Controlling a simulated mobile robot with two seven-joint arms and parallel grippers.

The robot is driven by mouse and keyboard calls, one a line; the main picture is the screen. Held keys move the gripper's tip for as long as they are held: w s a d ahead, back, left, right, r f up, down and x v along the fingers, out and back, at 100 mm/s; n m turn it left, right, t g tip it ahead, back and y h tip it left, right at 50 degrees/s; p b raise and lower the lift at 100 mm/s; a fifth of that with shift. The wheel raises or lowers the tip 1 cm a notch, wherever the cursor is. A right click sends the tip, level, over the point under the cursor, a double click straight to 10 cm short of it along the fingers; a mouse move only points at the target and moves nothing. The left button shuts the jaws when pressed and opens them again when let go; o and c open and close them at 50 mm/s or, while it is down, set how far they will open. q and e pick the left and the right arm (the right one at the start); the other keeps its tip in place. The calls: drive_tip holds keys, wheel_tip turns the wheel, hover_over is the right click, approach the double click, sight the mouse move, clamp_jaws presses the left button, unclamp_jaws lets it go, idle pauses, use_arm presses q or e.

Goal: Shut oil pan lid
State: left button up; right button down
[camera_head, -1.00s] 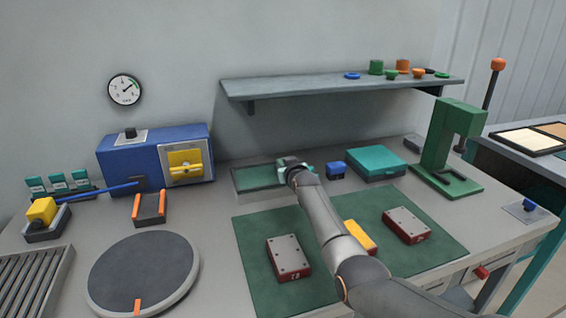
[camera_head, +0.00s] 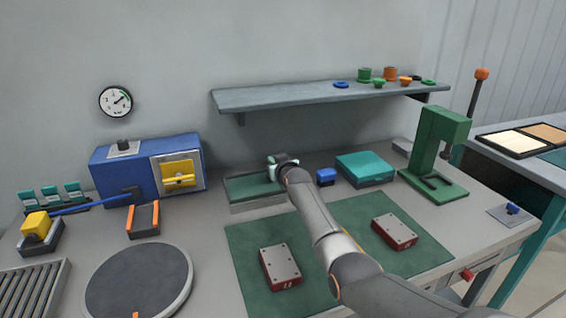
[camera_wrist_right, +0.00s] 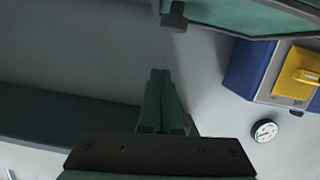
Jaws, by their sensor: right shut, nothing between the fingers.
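A low, flat grey pan with a dark green top (camera_head: 250,187), which I take for the oil pan, sits on the bench against the wall. Its green top looks flat and level with the rim; I cannot tell lid from pan. My right gripper (camera_head: 274,166) is over the pan's right back part. Its green fingers (camera_wrist_right: 161,98) are shut and empty, apart from the panel. My left gripper is out of view.
A blue machine with a yellow latch (camera_head: 178,180) stands left of the pan. A small blue block (camera_head: 326,177), a teal box (camera_head: 366,168) and a green press (camera_head: 440,150) stand to the right. A shelf (camera_head: 300,97) with small parts hangs above.

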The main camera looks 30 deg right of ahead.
drive_tip(key=p+v, duration=0.1)
drive_tip(key=v, duration=0.9)
drive_tip(key=shift+f, duration=0.25)
drive_tip(key=shift+s+d+f, duration=0.1)
drive_tip(key=shift+d, duration=0.05)
